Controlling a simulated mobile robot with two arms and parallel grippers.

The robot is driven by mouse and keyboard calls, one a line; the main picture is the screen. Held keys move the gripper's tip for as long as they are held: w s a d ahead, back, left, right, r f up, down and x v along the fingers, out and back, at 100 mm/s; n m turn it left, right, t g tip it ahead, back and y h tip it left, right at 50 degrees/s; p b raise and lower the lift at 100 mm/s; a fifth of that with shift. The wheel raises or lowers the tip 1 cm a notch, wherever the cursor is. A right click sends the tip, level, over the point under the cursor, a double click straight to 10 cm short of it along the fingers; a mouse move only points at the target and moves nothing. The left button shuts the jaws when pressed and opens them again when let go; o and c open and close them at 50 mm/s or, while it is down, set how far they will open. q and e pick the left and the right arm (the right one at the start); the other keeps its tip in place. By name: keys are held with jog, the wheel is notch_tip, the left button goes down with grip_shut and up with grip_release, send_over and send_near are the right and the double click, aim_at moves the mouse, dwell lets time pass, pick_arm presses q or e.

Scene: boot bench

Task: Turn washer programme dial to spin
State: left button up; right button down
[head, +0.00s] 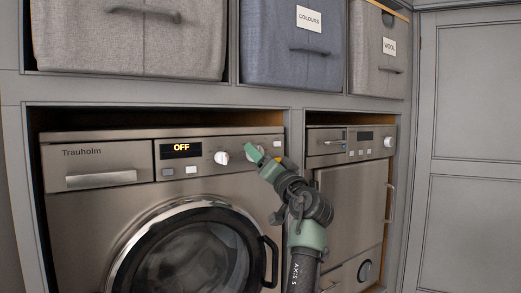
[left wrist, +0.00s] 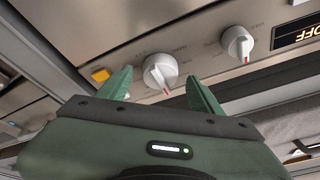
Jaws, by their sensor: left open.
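The washer (head: 100,205) has a steel front with a lit display (head: 181,149) reading OFF. Right of the display are two white dials: a left dial (head: 221,157) and a right dial (head: 250,155), partly hidden by my left gripper (head: 257,156). In the left wrist view the picture is upside down. There my left gripper (left wrist: 156,82) is open, with its green fingers on either side of the right dial (left wrist: 160,70); contact cannot be told. The left dial (left wrist: 237,42) stands clear beside it. Both dials have a red mark. My right gripper is not in view.
A yellow button (left wrist: 101,75) sits close beside one finger. The round door (head: 195,255) and its black handle (head: 269,262) are below. A second appliance (head: 350,190) stands at right. Fabric bins (head: 290,45) fill the shelf above.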

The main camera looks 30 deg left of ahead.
pick_arm(q)
jog(key=shift+w+a+r, duration=0.1)
jog(key=shift+w+a, duration=0.1)
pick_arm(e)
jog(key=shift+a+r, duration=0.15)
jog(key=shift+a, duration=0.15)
